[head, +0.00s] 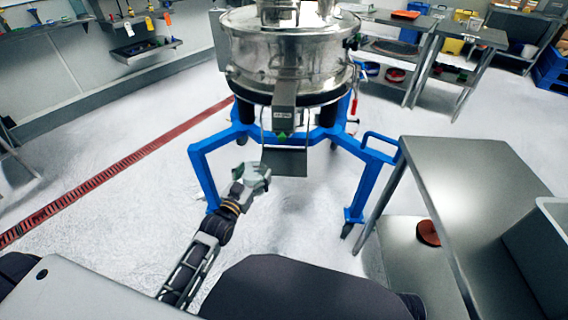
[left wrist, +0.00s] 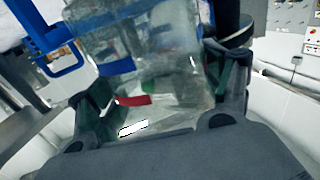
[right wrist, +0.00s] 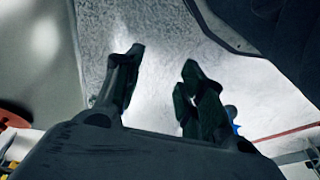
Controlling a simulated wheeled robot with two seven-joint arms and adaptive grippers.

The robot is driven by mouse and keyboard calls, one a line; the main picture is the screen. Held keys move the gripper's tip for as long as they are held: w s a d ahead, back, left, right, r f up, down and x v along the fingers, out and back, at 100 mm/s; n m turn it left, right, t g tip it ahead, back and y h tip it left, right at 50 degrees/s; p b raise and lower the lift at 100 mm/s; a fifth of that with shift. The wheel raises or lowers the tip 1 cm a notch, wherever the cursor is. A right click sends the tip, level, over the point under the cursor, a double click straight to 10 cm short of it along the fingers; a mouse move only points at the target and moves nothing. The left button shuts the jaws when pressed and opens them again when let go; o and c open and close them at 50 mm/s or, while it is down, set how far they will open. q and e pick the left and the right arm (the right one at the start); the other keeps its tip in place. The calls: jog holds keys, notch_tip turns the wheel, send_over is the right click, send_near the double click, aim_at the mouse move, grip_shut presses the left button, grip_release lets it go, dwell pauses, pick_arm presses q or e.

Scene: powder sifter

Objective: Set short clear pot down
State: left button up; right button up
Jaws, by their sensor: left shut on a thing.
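My left gripper (head: 248,184) is shut on the short clear pot (head: 257,170), in front of the sifter and just left of its hanging grey plate (head: 288,163). In the left wrist view the see-through pot (left wrist: 140,45) sits between the two fingers of the gripper (left wrist: 165,95) and looks tilted. Whether the pot touches the plate is unclear. My right gripper (right wrist: 163,62) shows only in the right wrist view, with its fingers apart and nothing between them.
The steel sifter (head: 290,60) stands on a blue frame (head: 203,170). A steel table (head: 470,175) with a grey bin (head: 545,250) is at the right; a reddish-brown round thing (head: 428,233) lies on its lower shelf. Floor at left is open.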

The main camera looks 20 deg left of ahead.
aim_at(260, 164)
dwell(0.3)
pick_arm(q)
jog(key=shift+w+d+b, duration=0.15)
jog(key=shift+w+b, duration=0.15)
jog(key=shift+w, duration=0.9)
jog(key=shift+w+d+b, duration=0.1)
jog(key=shift+w+b, duration=0.2)
jog(key=shift+w, duration=0.85)
jog(key=shift+w+d+b, duration=0.1)
jog(key=shift+w+b, duration=0.2)
jog(key=shift+w, duration=0.9)
jog(key=w+d+b, duration=0.1)
jog(key=w+b, duration=0.2)
jog(key=w, duration=0.7)
jog(key=shift+w, duration=0.4)
pick_arm(e)
notch_tip(260, 164, up, 6)
jog(key=a+t, duration=0.1)
jog(key=shift+r+y, duration=0.2)
jog(key=shift+y, duration=0.1)
jog(key=shift+f, duration=0.15)
